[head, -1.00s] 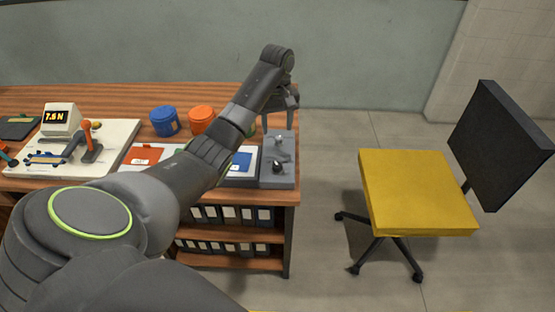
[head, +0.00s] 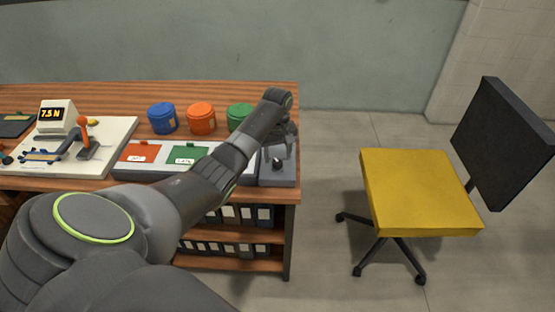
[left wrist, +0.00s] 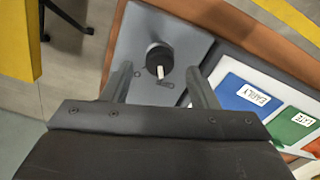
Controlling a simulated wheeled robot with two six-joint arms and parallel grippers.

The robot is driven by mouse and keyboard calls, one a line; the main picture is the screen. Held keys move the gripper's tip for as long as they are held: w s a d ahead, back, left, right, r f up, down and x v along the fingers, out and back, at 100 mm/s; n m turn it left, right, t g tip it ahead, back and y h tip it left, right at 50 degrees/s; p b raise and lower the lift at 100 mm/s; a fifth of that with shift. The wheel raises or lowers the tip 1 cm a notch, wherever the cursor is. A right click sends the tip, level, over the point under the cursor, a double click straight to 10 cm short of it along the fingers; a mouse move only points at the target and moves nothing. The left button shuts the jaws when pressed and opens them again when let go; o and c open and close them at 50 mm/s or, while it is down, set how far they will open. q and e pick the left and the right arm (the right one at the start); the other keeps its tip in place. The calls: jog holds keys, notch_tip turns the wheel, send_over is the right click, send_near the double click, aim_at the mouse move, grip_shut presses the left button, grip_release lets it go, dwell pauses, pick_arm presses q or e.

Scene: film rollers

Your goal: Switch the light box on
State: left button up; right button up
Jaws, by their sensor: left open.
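A grey control box (head: 290,179) sits at the right end of the wooden desk. In the left wrist view, a round black knob (left wrist: 158,53) with a white pointer stands on the grey panel (left wrist: 187,42), with small marks beside it too small to read. My left gripper (head: 284,150) is over this box. In the left wrist view, its open fingers (left wrist: 159,69) point at the knob, one to each side, and hold nothing; I cannot tell whether they touch it. My arm hides part of the box in the head view. My right gripper is not in view.
Left of the box lies a white tray with red (head: 140,153), green and blue (left wrist: 247,93) labelled panels. Blue (head: 162,118), orange (head: 201,117) and green (head: 239,115) tubs stand behind. A force device (head: 57,117) is farther left. A yellow chair (head: 417,190) stands right of the desk.

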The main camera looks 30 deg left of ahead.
aim_at(277, 164)
pick_arm(q)
jog(key=shift+f, duration=1.45)
jog(key=shift+c, duration=0.3)
jog(key=c, duration=0.9)
